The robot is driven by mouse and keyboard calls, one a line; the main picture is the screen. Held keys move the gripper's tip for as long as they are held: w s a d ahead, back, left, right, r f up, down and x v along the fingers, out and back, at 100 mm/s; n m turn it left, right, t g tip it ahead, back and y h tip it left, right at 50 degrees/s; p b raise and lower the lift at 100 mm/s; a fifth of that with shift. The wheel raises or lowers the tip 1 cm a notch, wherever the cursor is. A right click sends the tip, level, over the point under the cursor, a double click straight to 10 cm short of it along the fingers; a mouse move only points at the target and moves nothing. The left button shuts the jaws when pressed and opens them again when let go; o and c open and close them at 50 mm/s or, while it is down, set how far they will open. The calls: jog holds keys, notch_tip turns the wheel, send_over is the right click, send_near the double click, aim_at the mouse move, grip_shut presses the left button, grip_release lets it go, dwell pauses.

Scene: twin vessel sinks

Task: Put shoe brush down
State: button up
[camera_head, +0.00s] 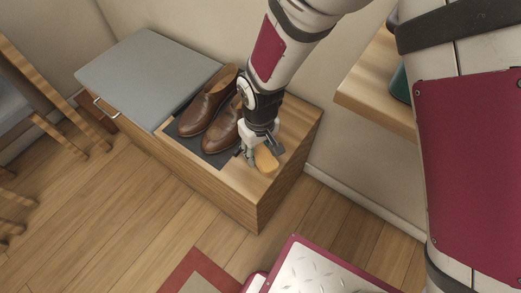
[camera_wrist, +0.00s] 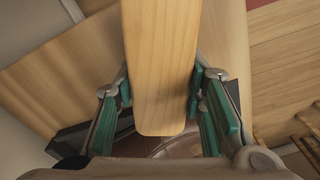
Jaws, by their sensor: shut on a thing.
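The shoe brush (camera_head: 266,161) is a light wooden block, seen in the head view at the right end of the wooden bench. My gripper (camera_head: 258,155) is shut on it from above. In the wrist view the brush (camera_wrist: 161,65) fills the upper middle, and the green-padded fingers of my gripper (camera_wrist: 160,92) press on its two sides. The brush is just above or on the bench top (camera_head: 290,128); I cannot tell whether it touches. Its bristles are hidden.
A pair of brown leather shoes (camera_head: 208,103) stands on a dark mat (camera_head: 217,159) left of my gripper. A grey cushion (camera_head: 148,75) covers the bench's left part. A wooden shelf (camera_head: 375,88) juts out at the right. Bare bench top lies right of the brush.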

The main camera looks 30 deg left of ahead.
aim_at(258, 157)
jog(key=shift+s+f+b, duration=0.1)
jog(key=shift+f+b, duration=0.4)
jog(key=shift+f, duration=1)
jog(key=shift+f, duration=0.1)
jog(key=o, duration=1.2)
jog(key=r+p, duration=0.1)
jog(key=r, duration=0.3)
jog(key=r+p, duration=0.2)
jog(key=r, duration=0.2)
jog(key=r+p, duration=0.1)
jog(key=r, duration=0.3)
jog(key=shift+d+r, duration=0.15)
jog(key=shift+d, duration=0.1)
